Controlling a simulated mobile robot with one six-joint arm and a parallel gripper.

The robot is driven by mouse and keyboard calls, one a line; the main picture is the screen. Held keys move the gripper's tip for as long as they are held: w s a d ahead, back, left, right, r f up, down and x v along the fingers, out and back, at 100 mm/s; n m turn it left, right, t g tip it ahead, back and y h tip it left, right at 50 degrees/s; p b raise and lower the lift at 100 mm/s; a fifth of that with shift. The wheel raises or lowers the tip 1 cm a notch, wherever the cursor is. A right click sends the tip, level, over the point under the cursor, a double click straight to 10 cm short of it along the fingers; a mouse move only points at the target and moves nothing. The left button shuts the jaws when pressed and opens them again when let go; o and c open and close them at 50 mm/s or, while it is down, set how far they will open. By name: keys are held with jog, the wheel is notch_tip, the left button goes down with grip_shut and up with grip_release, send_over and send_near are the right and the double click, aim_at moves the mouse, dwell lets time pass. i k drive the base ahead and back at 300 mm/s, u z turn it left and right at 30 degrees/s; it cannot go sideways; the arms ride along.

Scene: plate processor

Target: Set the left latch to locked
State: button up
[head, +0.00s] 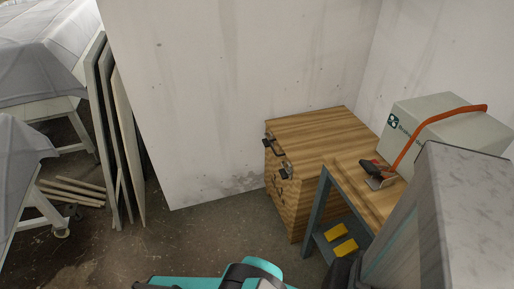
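I cannot make out a left latch in the head view. A tall grey block with a thin teal edge line (466,215) fills the lower right, very close to me. I cannot tell whether it belongs to the plate processor, and no latch shows on its visible faces. Teal and black parts of my arm show at the bottom edge. My gripper is not in view.
A grey case (440,118) has an orange hose. Boards lean at left; the middle floor is clear.

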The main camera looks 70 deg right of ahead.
aim_at(265, 140)
jog(key=z, duration=0.15)
jog(key=i, duration=0.9)
jog(key=u, duration=0.05)
